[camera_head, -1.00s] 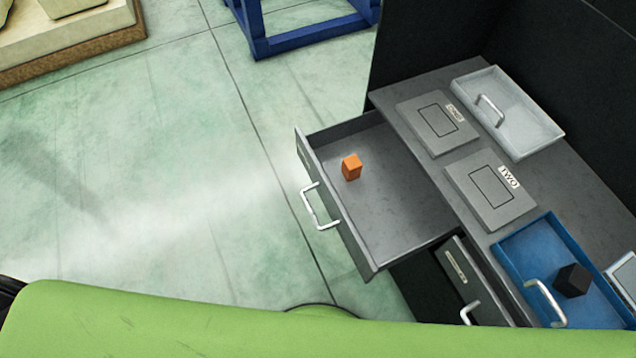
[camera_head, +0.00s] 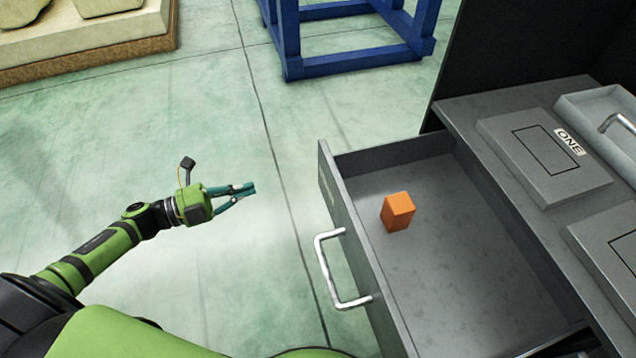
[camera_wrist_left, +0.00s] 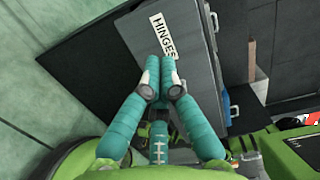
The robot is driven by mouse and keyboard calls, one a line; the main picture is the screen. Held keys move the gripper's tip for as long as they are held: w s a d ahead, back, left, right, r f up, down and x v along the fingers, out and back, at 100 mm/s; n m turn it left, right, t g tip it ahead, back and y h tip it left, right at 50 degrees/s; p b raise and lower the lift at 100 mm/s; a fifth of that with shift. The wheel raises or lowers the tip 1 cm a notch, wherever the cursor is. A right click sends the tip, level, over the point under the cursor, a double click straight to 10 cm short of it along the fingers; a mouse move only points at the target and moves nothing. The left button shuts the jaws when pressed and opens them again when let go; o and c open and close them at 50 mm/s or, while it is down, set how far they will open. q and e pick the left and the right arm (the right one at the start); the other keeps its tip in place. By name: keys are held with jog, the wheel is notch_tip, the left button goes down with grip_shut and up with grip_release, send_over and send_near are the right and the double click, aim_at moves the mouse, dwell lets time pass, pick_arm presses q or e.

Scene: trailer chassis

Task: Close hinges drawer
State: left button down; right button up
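The open grey drawer (camera_head: 460,240) sticks out of the grey cabinet in the head view, with a silver handle (camera_head: 325,268) on its front. A grey front with a HINGES label (camera_wrist_left: 163,38) shows in the left wrist view; the label is not readable in the head view. My left gripper (camera_head: 254,188) is left of the drawer front, apart from it, over the floor. Its teal fingers come together at the tips with nothing between them, as the left wrist view (camera_wrist_left: 160,75) also shows. My right gripper is out of view.
An orange block (camera_head: 397,211) lies inside the drawer. A grey panel labelled ONE (camera_head: 540,155) and a light tray (camera_head: 590,102) are on the cabinet top. A blue frame (camera_head: 350,62) stands behind. The floor left of the drawer is clear.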

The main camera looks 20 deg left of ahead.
pick_arm(q)
jog(key=d+m+g+h, duration=0.1)
jog(key=m, duration=0.1)
send_near(324, 172)
jog(key=x, duration=0.5)
jog(key=shift+w+d+f+p, duration=0.2)
jog(key=shift+w+d+p, duration=0.05)
jog(key=shift+w+p, duration=0.05)
jog(key=shift+w+d, duration=0.4)
jog(key=shift+d, duration=0.15)
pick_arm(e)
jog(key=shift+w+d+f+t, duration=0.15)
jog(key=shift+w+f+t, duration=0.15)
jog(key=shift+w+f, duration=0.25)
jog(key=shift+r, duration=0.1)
